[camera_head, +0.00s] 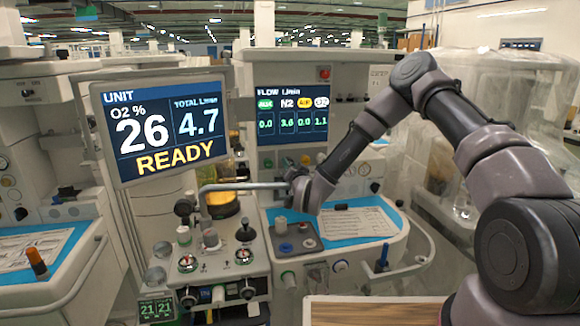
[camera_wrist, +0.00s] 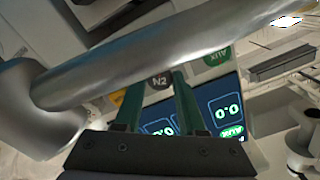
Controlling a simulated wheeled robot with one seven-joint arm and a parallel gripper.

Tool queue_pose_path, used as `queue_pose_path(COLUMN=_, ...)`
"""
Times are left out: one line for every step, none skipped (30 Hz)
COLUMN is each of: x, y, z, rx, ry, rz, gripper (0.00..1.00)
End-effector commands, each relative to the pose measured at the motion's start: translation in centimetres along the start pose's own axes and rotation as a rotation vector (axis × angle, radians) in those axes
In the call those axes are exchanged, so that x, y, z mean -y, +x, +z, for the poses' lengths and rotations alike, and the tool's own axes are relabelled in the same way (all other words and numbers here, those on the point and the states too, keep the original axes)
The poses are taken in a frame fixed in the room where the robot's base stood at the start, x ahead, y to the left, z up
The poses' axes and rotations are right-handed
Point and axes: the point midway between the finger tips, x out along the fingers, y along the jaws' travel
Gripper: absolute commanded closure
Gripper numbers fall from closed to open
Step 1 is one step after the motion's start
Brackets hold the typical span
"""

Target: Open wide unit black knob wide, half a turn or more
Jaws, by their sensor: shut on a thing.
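The wide unit is the middle cart with the flow screen (camera_head: 293,112), which reads N2 3.6 and O2 1.1, with the other two at 0.0. My gripper (camera_head: 295,178) is in front of that cart, below its screen, its fingers mostly hidden by my wrist. In the wrist view its two teal fingers (camera_wrist: 157,88) are close together at a round black N2 piece (camera_wrist: 160,80), which I take for the black knob. They are shut on it. A grey pipe crosses just above and hides part of the knob and its surroundings.
The grey pipe (camera_wrist: 170,55) runs very close to my fingers; it also shows in the head view (camera_head: 242,186). A green AUX marker (camera_wrist: 217,58) is beside the N2 one. The READY monitor (camera_head: 160,128) stands at left. A blue worktop (camera_head: 385,207) with paper lies below.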

Motion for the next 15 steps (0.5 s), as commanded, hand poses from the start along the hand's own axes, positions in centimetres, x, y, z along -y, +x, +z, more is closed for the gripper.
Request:
queue_pose_path(x=0.02, y=-0.05, z=0.04, rx=0.002, ry=-0.048, rz=-0.001, gripper=1.0)
queue_pose_path(x=0.0, y=-0.05, z=0.05, rx=0.002, ry=-0.076, rz=0.0, gripper=1.0)
queue_pose_path(x=0.0, y=-0.07, z=0.09, rx=0.003, ry=-0.114, rz=0.0, gripper=1.0)
queue_pose_path(x=-0.04, y=-0.06, z=0.07, rx=0.003, ry=-0.142, rz=0.0, gripper=1.0)
queue_pose_path(x=0.0, y=-0.06, z=0.06, rx=0.002, ry=-0.171, rz=-0.001, gripper=1.0)
queue_pose_path(x=-0.02, y=-0.06, z=0.07, rx=0.003, ry=-0.209, rz=-0.001, gripper=1.0)
queue_pose_path(x=-0.05, y=-0.06, z=0.08, rx=0.003, ry=-0.237, rz=0.0, gripper=1.0)
queue_pose_path(x=-0.02, y=-0.07, z=0.08, rx=0.003, ry=-0.266, rz=0.0, gripper=1.0)
queue_pose_path(x=-0.04, y=-0.06, z=0.04, rx=0.002, ry=-0.303, rz=0.0, gripper=1.0)
queue_pose_path(x=-0.04, y=-0.07, z=0.07, rx=0.002, ry=-0.333, rz=-0.001, gripper=1.0)
queue_pose_path(x=-0.03, y=-0.07, z=0.08, rx=0.002, ry=-0.36, rz=-0.001, gripper=1.0)
queue_pose_path(x=-0.06, y=-0.06, z=0.04, rx=0.002, ry=-0.399, rz=-0.001, gripper=1.0)
queue_pose_path(x=-0.02, y=-0.07, z=0.05, rx=0.002, ry=-0.427, rz=-0.001, gripper=1.0)
queue_pose_path(x=-0.09, y=-0.07, z=0.04, rx=0.002, ry=-0.456, rz=0.0, gripper=1.0)
queue_pose_path(x=-0.06, y=-0.08, z=0.08, rx=0.003, ry=-0.493, rz=-0.001, gripper=1.0)
